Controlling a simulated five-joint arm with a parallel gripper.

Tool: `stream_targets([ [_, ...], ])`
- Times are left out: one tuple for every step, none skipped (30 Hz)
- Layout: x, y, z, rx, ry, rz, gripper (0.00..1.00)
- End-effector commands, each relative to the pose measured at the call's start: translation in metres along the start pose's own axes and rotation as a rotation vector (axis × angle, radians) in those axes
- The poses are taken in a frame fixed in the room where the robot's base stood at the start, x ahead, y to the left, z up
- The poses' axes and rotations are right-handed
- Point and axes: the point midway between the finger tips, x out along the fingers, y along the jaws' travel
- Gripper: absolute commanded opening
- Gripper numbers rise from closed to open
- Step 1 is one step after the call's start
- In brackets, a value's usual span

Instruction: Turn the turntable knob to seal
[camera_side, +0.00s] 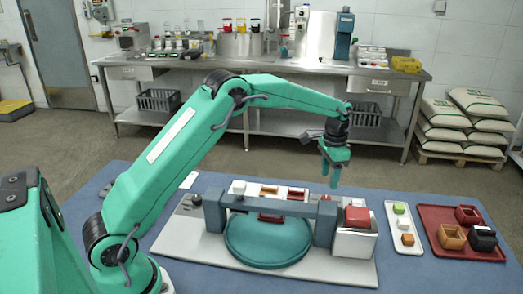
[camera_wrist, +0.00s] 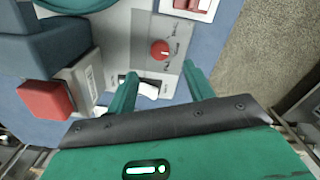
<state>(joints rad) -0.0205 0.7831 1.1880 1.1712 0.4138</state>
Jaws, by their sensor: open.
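The red round knob (camera_wrist: 160,49) sits on a light grey panel (camera_wrist: 144,22) in the wrist view, with small markings around it that I cannot read. The teal turntable disc (camera_side: 268,240) lies under a dark blue-grey bridge (camera_side: 270,205) in the side view. My gripper (camera_side: 332,178) hangs fingers down behind the bridge's right end. In the wrist view, my gripper (camera_wrist: 160,69) is open and empty, its fingertips on either side of and short of the knob in the picture.
A white rocker switch (camera_wrist: 148,90) shows between the fingers. A red block (camera_side: 357,216) tops a metal box (camera_side: 354,243) beside the bridge. A white tray (camera_side: 404,229) and a red tray (camera_side: 461,253) with small blocks stand at the right.

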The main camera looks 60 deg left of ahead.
Motion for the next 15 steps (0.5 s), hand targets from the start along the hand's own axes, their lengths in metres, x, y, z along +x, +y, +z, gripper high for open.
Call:
stream_targets([
  [0.001,0.000,0.000,0.000,-0.001,0.000,0.52],
  [0.001,0.000,0.000,0.000,-0.001,0.000,0.52],
  [0.001,0.000,0.000,0.000,0.000,0.000,0.52],
  [0.001,0.000,0.000,0.000,0.000,0.000,0.52],
  [0.001,0.000,0.000,0.000,0.000,0.000,0.52],
  [0.002,0.000,0.000,0.000,0.000,0.000,0.52],
  [0.003,0.000,0.000,0.000,0.000,0.000,0.52],
  [0.004,0.000,0.000,0.000,0.000,0.000,0.52],
  [0.005,0.000,0.000,0.000,0.000,0.000,0.52],
  [0.007,0.000,0.000,0.000,0.000,0.000,0.52],
  [0.009,0.000,0.000,0.000,0.000,0.000,0.52],
  [0.012,0.000,0.000,0.000,-0.001,0.000,0.52],
  [0.015,0.000,0.000,0.000,-0.001,0.000,0.52],
  [0.018,0.000,0.000,0.000,-0.001,0.001,0.52],
  [0.022,0.000,0.000,0.000,-0.001,0.001,0.52],
])
